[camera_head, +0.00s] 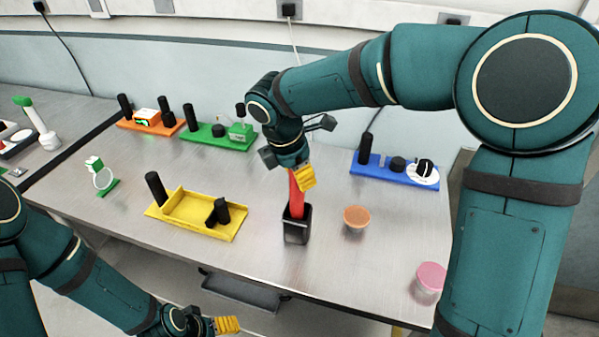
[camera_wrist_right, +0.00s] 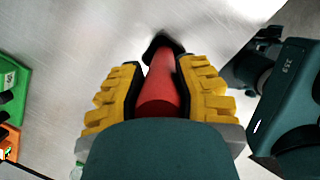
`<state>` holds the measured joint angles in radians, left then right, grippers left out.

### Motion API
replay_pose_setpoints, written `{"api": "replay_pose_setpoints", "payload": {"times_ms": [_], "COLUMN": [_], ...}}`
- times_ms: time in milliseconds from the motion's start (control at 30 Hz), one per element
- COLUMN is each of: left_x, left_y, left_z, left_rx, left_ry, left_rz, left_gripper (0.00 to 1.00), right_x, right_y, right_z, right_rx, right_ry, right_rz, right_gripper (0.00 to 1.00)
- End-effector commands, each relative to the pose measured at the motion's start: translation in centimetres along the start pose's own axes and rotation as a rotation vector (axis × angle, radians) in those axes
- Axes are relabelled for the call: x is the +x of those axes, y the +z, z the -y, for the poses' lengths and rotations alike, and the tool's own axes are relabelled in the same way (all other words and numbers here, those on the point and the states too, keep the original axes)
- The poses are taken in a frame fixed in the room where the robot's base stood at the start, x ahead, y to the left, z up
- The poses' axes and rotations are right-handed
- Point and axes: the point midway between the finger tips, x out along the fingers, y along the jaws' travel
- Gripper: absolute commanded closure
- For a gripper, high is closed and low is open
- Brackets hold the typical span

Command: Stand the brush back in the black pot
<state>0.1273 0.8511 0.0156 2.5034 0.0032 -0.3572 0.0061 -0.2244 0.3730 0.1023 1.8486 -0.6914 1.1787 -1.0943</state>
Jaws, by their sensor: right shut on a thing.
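The brush shows as a red handle (camera_head: 296,194), upright, with its lower end inside the mouth of the black pot (camera_head: 297,229) on the metal table. My right gripper (camera_head: 304,178) is above the pot and shut on the top of the red handle. In the right wrist view the yellow fingers are on both sides of the red handle (camera_wrist_right: 162,92), with the dark pot (camera_wrist_right: 163,43) beyond it. The brush's lower end is hidden in the pot. My left gripper (camera_head: 228,325) is low at the front, below the table edge, and its jaw state is unclear.
A yellow tray (camera_head: 175,213) stands left of the pot, an orange-topped jar (camera_head: 356,217) right of it. A blue module (camera_head: 394,176) is farther right, and a pink-topped jar (camera_head: 430,277) sits near the front edge. Green (camera_head: 218,141) and orange (camera_head: 150,127) modules stand behind.

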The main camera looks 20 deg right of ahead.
Motion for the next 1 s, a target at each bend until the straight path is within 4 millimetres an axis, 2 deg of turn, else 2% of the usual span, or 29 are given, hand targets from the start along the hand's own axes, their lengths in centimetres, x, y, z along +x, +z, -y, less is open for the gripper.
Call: {"api": "replay_pose_setpoints", "payload": {"times_ms": [367, 400, 433, 800, 1000], "left_x": [0.0, 0.0, 0.0, 0.0, 0.0], "left_y": [0.0, 0.0, 0.0, 0.0, 0.0], "left_z": [0.0, 0.0, 0.0, 0.0, 0.0], "left_rx": [0.000, 0.000, 0.000, 0.000, 0.000], "left_ry": [0.000, 0.000, 0.000, 0.000, 0.000], "left_rz": [0.000, 0.000, 0.000, -0.001, -0.001], "left_gripper": [0.28, 0.28, 0.28, 0.28, 0.28], "right_x": [0.0, 0.0, 0.0, -0.3, -2.9], "right_y": [0.0, 0.0, 0.0, 0.0, 0.0], "right_z": [0.0, 0.0, 0.0, 0.0, 0.0], "right_rx": [0.000, 0.000, 0.000, 0.000, -0.001], "right_ry": [0.001, 0.001, 0.001, 0.001, 0.005], "right_rz": [0.000, 0.000, 0.000, 0.000, -0.001], "right_gripper": [1.00, 0.52, 0.42, 0.40, 0.40]}}
